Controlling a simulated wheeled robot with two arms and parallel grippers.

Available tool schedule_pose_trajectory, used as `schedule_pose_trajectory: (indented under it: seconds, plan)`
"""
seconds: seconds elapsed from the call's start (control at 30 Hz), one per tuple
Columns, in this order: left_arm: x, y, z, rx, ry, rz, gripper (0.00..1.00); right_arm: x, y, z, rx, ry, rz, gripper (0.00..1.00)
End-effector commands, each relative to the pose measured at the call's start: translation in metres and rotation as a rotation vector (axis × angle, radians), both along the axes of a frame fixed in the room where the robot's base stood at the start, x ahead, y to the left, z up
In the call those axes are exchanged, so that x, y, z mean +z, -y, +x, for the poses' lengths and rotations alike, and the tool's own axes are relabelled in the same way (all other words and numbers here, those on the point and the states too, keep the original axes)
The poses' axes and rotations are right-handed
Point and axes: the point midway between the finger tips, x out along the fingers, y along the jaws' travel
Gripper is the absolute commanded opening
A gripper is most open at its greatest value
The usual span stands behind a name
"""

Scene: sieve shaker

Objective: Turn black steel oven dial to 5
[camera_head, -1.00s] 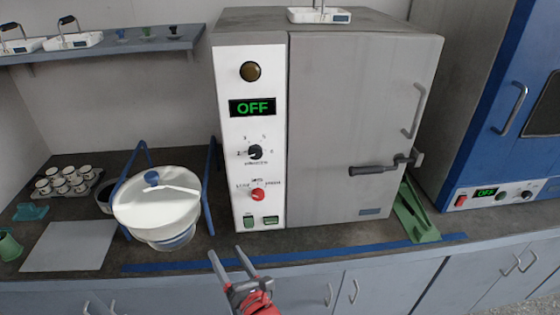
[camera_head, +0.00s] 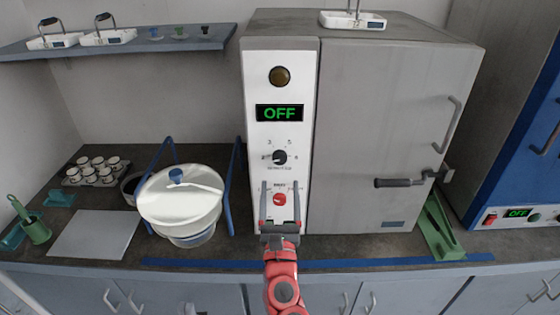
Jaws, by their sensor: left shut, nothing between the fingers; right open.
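The steel-grey oven (camera_head: 390,130) stands on the counter with a white control panel (camera_head: 254,140) on its left side. The black dial (camera_head: 280,157) sits mid-panel, with small numbers around it; its pointer is too small to read surely. The display above (camera_head: 279,113) shows green "OFF". A red knob (camera_head: 280,199) sits below the dial. My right gripper (camera_head: 281,190) is open and empty, its fingers pointing up, one to each side of the red knob in the picture and below the black dial. Contact cannot be told. My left gripper is not in view.
The oven door is shut, with a dark latch handle (camera_head: 400,182). A white-lidded sieve pot (camera_head: 180,205) in a blue frame stands left of the oven. A green stand (camera_head: 438,228) and a blue oven (camera_head: 500,160) are to the right. A shelf (camera_head: 120,45) hangs at upper left.

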Motion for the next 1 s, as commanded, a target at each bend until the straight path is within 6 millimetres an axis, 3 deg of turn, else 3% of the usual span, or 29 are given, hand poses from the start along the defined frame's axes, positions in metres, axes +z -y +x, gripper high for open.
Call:
schedule_pose_trajectory:
  seconds: [0.1,0.3,0.73,0.77,1.0]
  plan:
    - [0.008,0.0,0.0,0.0,0.0,0.0,0.0,0.014,0.001,0.026,-0.003,0.0,0.005,0.76]
    - [0.013,0.0,0.0,0.0,0.0,0.0,0.0,0.023,0.0,0.054,0.0,0.0,0.002,0.76]
    - [0.013,0.0,0.0,0.0,0.0,0.0,0.0,0.027,-0.001,0.065,0.004,-0.001,0.002,0.76]
    - [0.013,0.0,0.0,0.0,0.0,0.0,0.0,0.027,-0.001,0.065,0.004,0.0,0.002,0.74]
    - [0.013,0.0,0.0,0.0,0.0,0.0,0.0,0.027,-0.001,0.065,0.004,-0.001,0.002,0.31]
